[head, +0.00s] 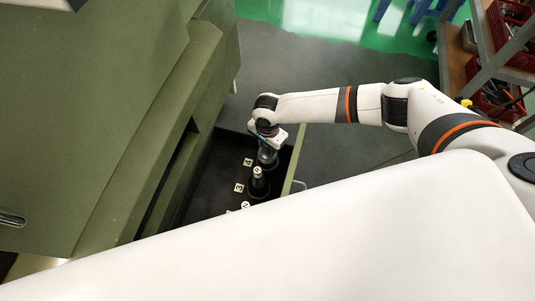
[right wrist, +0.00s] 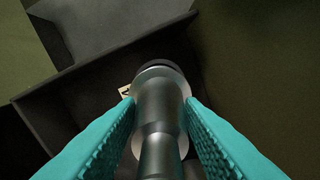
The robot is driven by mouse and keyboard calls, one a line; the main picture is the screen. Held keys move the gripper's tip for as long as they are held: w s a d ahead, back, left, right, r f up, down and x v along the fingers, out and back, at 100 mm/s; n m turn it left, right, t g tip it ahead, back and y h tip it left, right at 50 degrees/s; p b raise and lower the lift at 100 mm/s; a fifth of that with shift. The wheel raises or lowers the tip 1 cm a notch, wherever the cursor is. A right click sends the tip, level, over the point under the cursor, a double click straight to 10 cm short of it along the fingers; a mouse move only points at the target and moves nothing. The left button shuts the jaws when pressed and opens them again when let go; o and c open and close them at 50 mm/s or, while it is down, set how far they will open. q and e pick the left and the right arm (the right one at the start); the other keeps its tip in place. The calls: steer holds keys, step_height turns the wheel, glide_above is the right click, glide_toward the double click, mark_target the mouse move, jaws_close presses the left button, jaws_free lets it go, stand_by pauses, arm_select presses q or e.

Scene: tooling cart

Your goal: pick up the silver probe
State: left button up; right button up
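The silver probe (right wrist: 160,115) is a metallic, stepped cylinder with a dark collar at its far end. In the head view it stands upright (head: 267,157) in the open dark drawer, beside the label "4". My right gripper (head: 268,141) is directly above it. In the right wrist view its teal fingers (right wrist: 160,104) stand on both sides of the probe, with visible gaps, so it looks open around it. Contact at the fingertips is hard to judge. My left gripper is not in view.
A second dark holder with a silver top (head: 258,180) stands close to the probe, by the label "3" (head: 239,188). The drawer (head: 288,168) opens from a green machine cabinet (head: 100,110) on the left. A shelf with red crates (head: 510,30) is upper right.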

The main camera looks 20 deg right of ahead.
jaws_close()
stand_by(1.0)
